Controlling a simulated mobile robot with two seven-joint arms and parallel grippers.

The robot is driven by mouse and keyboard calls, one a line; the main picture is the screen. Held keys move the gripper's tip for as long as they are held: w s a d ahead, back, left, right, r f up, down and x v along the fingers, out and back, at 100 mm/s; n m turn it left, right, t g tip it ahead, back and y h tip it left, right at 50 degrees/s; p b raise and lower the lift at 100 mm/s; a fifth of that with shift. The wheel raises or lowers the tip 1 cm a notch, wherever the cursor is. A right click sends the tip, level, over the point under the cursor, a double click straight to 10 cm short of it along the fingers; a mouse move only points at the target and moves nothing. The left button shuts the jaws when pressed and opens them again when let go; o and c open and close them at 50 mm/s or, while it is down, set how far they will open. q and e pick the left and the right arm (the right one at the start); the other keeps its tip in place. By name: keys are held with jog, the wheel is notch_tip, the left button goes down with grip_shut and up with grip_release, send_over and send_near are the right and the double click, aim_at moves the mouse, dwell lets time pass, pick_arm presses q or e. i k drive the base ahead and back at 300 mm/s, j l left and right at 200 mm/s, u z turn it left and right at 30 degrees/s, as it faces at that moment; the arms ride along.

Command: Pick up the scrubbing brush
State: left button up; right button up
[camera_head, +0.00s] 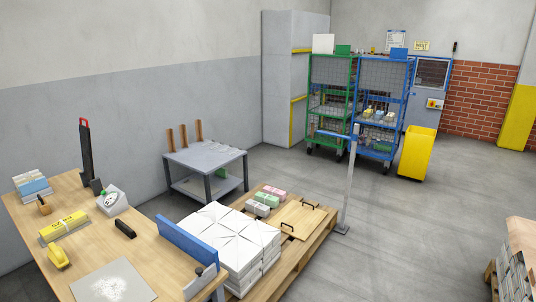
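No item is clearly recognizable as the scrubbing brush at this size. A small dark oblong block (125,229) lies on the wooden table (92,243) at the lower left. A small brown item (43,206) with a dark part sits near the table's left end. Either could be the brush; I cannot tell which. Neither of my grippers is in view.
The table also holds a yellow bundle (63,227), a yellow tape dispenser (57,257), a white device (112,201) and a powder-covered grey board (113,282). A blue panel (187,242) stands at its right edge, beside white stacks (228,235). Open floor (430,225) lies right.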

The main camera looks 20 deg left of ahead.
aim_at(56, 253)
jog(key=j+z, duration=0.2)
jog(key=j, duration=0.25)
jog(key=k+j+z, duration=0.15)
jog(key=j, duration=0.3)
jog(key=j+z, duration=0.2)
jog(key=j, duration=0.25)
jog(key=k+j+z, duration=0.2)
jog(key=j, duration=0.2)
jog(key=k+j, duration=0.1)
jog(key=j, duration=0.3)
jog(key=k+j, duration=0.15)
jog(key=j, duration=0.25)
jog(key=k+j+z, duration=0.1)
jog(key=j, duration=0.3)
jog(key=k+j, duration=0.1)
jog(key=j, duration=0.25)
jog(key=k+j, duration=0.15)
jog(key=j, duration=0.25)
jog(key=k+j+z, duration=0.1)
jog(key=j, duration=0.25)
jog(key=k+j, duration=0.15)
jog(key=j, duration=0.25)
